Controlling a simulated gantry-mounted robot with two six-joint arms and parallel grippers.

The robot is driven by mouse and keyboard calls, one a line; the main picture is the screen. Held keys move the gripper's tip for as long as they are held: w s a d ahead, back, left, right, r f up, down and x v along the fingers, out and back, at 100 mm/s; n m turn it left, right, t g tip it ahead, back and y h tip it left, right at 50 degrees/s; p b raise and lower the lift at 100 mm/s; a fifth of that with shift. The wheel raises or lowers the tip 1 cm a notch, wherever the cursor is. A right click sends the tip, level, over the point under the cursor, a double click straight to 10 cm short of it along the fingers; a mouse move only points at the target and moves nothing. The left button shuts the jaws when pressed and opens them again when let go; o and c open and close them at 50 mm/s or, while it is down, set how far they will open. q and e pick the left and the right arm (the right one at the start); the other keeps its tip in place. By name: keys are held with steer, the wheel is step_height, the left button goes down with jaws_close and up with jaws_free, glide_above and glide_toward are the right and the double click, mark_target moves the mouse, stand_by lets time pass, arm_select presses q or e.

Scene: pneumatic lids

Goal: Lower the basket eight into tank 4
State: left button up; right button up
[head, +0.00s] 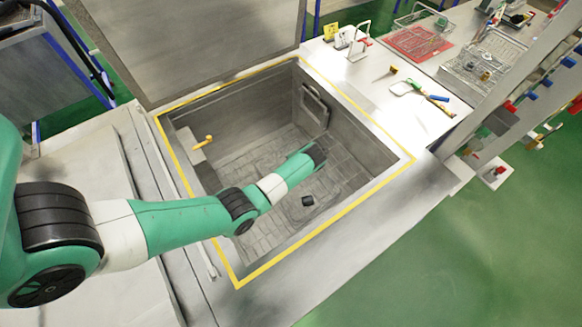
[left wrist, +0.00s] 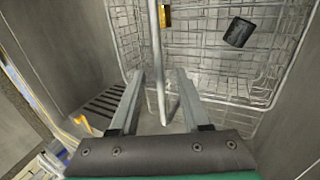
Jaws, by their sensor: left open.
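The open tank (head: 240,115) has a yellow-lined rim. A wire basket (head: 262,230) sits low inside it and holds a small dark block (head: 308,200). In the left wrist view the basket mesh (left wrist: 205,50) shows with the dark block (left wrist: 238,32) and a small yellow tag (left wrist: 165,16), too small to read. My left gripper (head: 310,155) reaches down into the tank. In the left wrist view it (left wrist: 168,80) is open, with a pale upright handle bar (left wrist: 158,60) between its fingers and no clear grip on it. My right gripper is not in view.
The raised lid (head: 200,45) stands behind the tank. A yellow fitting (head: 203,142) is on the left tank wall. The bench at right holds a red tray (head: 418,42), wire baskets (head: 485,60) and hand tools (head: 410,88). The near right rim is clear.

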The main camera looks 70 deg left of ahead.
arm_select(q)
steer(key=a+r+p+v, duration=0.1)
steer(key=a+p+v, duration=0.1)
steer(key=p+v, duration=0.7)
steer(key=a+r+p+v, duration=0.1)
steer(key=a+p+v, duration=0.2)
steer(key=p+v, duration=0.5)
steer(key=v, duration=0.5)
steer(key=shift+s+r+p, duration=0.35)
steer(key=shift+r+p, duration=0.05)
steer(key=shift+d, duration=0.15)
